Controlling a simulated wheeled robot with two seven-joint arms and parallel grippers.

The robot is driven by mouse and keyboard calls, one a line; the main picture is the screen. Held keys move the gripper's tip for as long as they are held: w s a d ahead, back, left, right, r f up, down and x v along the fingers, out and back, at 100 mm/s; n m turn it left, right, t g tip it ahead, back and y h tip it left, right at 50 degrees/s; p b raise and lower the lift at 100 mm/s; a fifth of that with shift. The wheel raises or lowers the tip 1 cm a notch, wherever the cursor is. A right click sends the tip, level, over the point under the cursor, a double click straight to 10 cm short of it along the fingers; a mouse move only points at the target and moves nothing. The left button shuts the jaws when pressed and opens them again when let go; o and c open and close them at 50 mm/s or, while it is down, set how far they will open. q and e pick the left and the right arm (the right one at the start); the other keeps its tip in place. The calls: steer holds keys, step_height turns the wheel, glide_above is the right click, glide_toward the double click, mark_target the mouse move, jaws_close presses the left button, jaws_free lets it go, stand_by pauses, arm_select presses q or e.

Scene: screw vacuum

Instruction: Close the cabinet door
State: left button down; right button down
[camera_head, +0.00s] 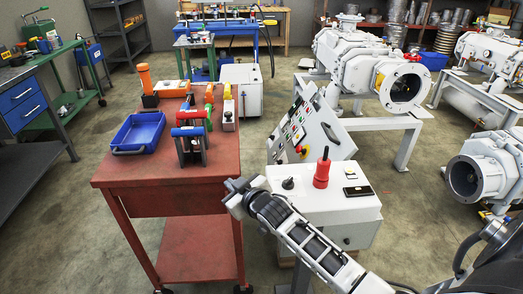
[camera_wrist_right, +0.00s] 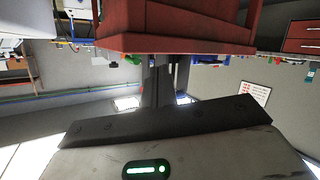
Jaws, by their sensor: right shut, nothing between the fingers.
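A white control cabinet (camera_head: 325,203) stands right of the red cart, with a red-handled knob and a black switch on its top. A tilted white panel with several buttons (camera_head: 305,130) rises behind that top. I cannot tell for sure which part is the cabinet door or how far it is open. My right gripper (camera_head: 236,187) is shut and empty, between the cart's right edge and the cabinet's left side. Contact with either cannot be told. The right wrist view shows its dark fingers (camera_wrist_right: 166,82) pointing toward a red surface. My left gripper is out of view.
The red cart (camera_head: 178,205) carries a blue bin (camera_head: 138,134) and several tools. White pump machines (camera_head: 365,65) stand behind and to the right. Open floor lies left of the cart.

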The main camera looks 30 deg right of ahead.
steer(key=s+a+f+g, duration=0.1)
steer(key=s+a+f, duration=0.2)
steer(key=s, duration=0.5)
steer(key=s+a+f+g+y, duration=0.1)
steer(key=s+a+f, duration=0.3)
steer(key=s, duration=0.5)
steer(key=s+a+f+g+y, duration=0.1)
steer(key=s+a+f+g, duration=0.1)
steer(key=s, duration=0.7)
steer(key=shift+a+f+m, duration=0.4)
steer(key=shift+a+f, duration=0.45)
steer(key=shift+f, duration=0.05)
